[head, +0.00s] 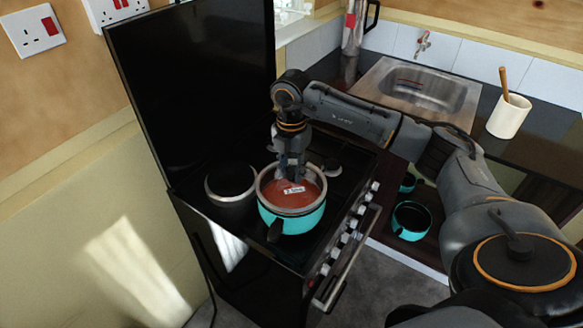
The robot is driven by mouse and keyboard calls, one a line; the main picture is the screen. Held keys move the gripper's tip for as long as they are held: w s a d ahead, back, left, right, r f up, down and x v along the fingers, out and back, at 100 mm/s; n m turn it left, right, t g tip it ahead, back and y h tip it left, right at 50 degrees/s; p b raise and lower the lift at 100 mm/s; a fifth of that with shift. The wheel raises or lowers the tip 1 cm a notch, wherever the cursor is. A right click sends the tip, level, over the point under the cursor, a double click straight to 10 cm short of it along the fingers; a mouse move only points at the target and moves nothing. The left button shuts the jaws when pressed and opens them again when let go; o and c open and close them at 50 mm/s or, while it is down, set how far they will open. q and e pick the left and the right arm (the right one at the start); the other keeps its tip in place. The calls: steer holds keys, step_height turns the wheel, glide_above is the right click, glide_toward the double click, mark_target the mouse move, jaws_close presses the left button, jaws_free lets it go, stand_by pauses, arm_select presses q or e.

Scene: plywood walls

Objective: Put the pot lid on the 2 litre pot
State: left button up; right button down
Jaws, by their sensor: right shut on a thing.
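The turquoise pot (291,225) stands upright on the stove top, with its dark handle toward the front. A round reddish-brown disc with a pale rim, which looks like the pot lid (308,198), covers the pot's opening and carries a small white label. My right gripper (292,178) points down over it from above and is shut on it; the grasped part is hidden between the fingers. The disc lines up with the pot's rim, but I cannot tell whether it rests fully on it. My left gripper is out of view.
A dark pot (231,190) stands close left of the turquoise pot. The stove (330,218) has a tall black panel (190,85) behind and knobs along its front. More turquoise cookware (411,222) sits lower right. A sink (418,92) and a white utensil cup (507,118) are at the back right.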

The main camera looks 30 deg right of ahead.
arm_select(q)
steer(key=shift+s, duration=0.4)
arm_select(e)
steer(key=shift+s, duration=0.1)
arm_select(q)
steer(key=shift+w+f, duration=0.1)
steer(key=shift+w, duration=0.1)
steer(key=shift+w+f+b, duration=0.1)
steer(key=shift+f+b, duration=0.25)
steer(key=shift+b, duration=0.15)
arm_select(e)
steer(key=shift+f, duration=0.6)
steer(key=c, duration=0.9)
jaws_free()
steer(key=shift+c, duration=0.2)
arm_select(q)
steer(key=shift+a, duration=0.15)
